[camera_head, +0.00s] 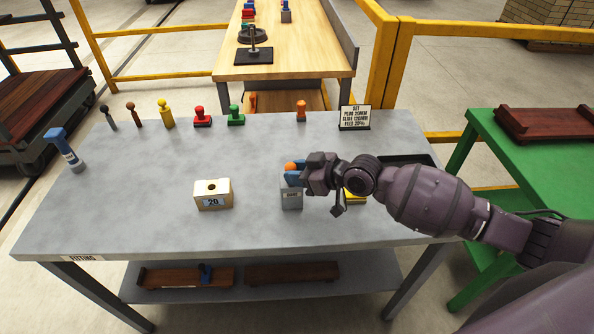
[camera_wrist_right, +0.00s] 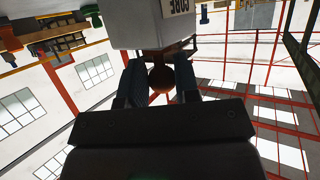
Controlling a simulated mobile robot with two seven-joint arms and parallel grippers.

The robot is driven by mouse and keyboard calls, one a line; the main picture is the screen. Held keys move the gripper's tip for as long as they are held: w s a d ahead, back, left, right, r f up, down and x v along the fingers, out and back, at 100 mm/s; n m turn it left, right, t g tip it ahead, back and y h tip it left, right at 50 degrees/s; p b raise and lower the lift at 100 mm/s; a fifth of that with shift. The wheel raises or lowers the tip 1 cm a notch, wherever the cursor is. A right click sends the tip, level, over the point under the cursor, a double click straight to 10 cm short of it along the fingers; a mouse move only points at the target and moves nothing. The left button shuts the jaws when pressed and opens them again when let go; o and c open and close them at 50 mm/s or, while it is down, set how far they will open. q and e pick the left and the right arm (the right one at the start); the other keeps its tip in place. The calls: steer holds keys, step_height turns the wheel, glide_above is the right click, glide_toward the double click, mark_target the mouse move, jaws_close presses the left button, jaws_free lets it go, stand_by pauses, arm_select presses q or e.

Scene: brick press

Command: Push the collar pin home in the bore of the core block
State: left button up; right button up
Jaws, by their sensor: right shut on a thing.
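The grey core block (camera_head: 291,199) stands on the grey table, just right of its middle, and its lettered face shows in the right wrist view (camera_wrist_right: 150,28). An orange round-headed pin (camera_head: 290,167), which I take for the collar pin, is at the block's top; its knob (camera_wrist_right: 161,77) sits between my right fingers. My right gripper (camera_head: 294,178) comes in from the right and is shut on this pin, right at the block. The pin's neck meets the block's top face in the wrist view; the bore and the depth are hidden. My left gripper is not in view.
A cream block marked 20 (camera_head: 212,197) with a hole in its top stands left of the core block. A yellow object (camera_head: 355,197) is partly behind my right arm. Several coloured handled pieces (camera_head: 202,118) and a sign (camera_head: 354,117) line the back. The table's front left is clear.

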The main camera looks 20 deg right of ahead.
stand_by(0.3)
steer(key=o, duration=1.1)
steer(key=shift+d, duration=0.1)
steer(key=v, duration=1)
steer(key=shift+s+d+r, duration=0.1)
steer(key=shift+s+d, duration=0.1)
steer(key=shift+s, duration=0.05)
